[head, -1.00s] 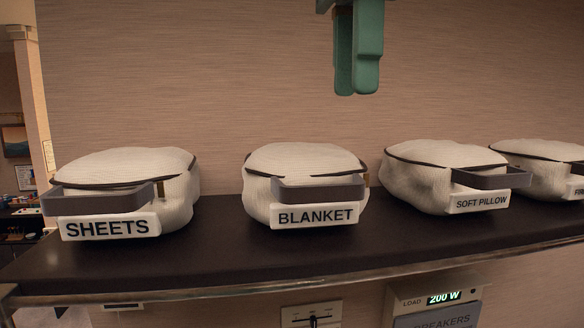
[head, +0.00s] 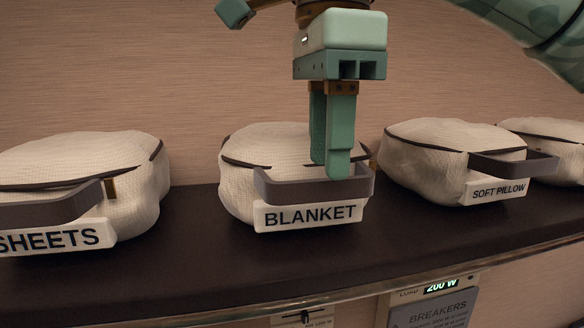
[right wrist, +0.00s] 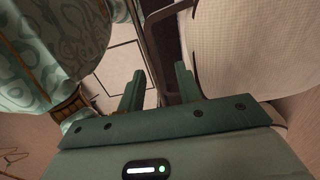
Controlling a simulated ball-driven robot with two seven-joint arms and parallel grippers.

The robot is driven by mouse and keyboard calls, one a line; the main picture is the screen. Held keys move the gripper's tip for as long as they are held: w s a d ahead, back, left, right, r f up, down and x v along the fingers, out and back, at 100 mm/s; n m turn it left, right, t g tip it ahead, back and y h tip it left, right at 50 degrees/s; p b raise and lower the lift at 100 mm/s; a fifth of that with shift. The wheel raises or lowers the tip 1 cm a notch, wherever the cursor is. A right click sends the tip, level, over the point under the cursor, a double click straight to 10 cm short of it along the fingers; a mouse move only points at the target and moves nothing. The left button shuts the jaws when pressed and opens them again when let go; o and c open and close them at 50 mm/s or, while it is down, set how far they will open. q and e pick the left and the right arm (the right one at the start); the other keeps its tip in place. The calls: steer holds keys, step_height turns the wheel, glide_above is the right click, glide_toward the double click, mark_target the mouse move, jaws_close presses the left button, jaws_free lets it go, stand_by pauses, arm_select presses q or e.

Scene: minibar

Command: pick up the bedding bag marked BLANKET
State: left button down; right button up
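The white bedding bag marked BLANKET (head: 265,150) sits on the dark shelf, its label facing me. A grey-brown strap handle (head: 285,188) sticks out from its front above the label. My right gripper (head: 330,172) points straight down over the handle, fingertips at about its height. In the right wrist view the two fingers (right wrist: 160,88) stand apart, with the handle (right wrist: 158,35) running toward the gap between them and the white bag (right wrist: 245,45) at the right. I see no finger closed on the handle. My left gripper is not in view.
The bag marked SHEETS (head: 135,190) stands left on the dark shelf (head: 190,270), and the SOFT PILLOW bag (head: 415,160) stands right. Another bag (head: 545,135) is at the far right. Bare shelf separates BLANKET from SHEETS. A wall rises close behind.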

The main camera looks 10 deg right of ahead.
mark_target(324, 201)
steer(key=shift+s+a+f, duration=0.1)
steer(key=shift+s+f, duration=0.1)
steer(key=shift+f, duration=0.45)
step_height(324, 201, down, 5)
steer(key=shift+a+r, duration=0.1)
steer(key=shift+r, duration=0.1)
steer(key=shift+w+f, duration=0.15)
steer(key=shift+s, duration=0.2)
jaws_close()
